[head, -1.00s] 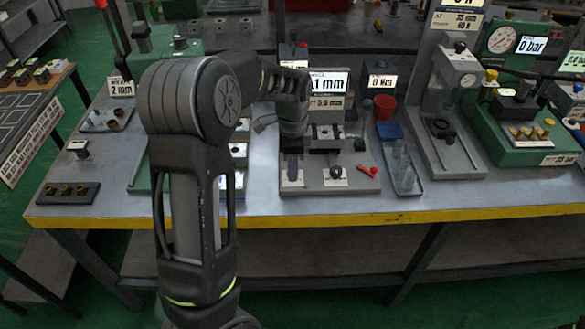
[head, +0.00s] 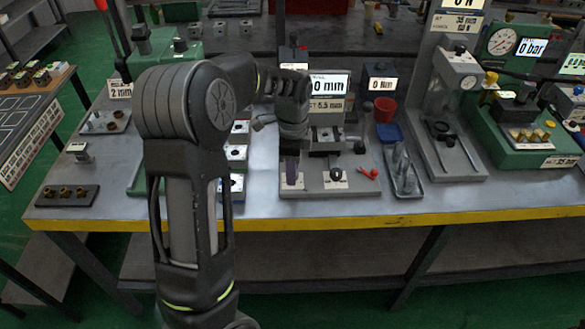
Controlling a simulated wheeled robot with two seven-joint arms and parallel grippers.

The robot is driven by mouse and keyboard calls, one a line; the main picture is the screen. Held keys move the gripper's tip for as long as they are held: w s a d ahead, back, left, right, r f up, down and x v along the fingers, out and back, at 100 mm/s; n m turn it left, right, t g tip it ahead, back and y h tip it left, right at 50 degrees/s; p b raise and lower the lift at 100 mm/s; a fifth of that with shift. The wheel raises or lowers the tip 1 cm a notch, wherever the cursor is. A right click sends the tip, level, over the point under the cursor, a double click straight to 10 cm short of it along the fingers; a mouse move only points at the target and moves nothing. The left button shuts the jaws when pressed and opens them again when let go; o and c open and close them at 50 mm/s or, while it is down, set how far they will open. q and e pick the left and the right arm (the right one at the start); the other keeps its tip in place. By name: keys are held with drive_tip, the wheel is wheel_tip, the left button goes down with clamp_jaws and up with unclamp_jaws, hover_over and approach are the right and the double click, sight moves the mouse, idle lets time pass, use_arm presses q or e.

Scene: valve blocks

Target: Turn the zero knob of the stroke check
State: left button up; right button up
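The stroke check (head: 312,189) is the grey fixture in the middle of the bench. Its upper display (head: 328,84) ends in "0 mm", its left edge covered by my arm. A lower plate (head: 326,105) shows 5.5 mm. My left gripper (head: 293,135) points down at the left side of the fixture, and its fingertips are hard to make out. A grey round knob (head: 258,123) shows just left of it. I cannot tell whether this is the zero knob or whether the gripper touches it. My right gripper is not in view.
A dark purple piece (head: 291,172) and a black round piece (head: 336,174) sit on the fixture's front. A red part (head: 369,173) lies beside them. A grey tray (head: 402,170) and red cup (head: 385,108) stand right. The bench front (head: 340,207) is clear.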

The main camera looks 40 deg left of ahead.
use_arm(q)
drive_tip(key=shift+o, duration=0.8)
drive_tip(key=shift+r, duration=0.1)
wheel_tip(320, 180, up, 8)
drive_tip(key=shift+f, duration=0.25)
drive_tip(key=shift+s, duration=0.1)
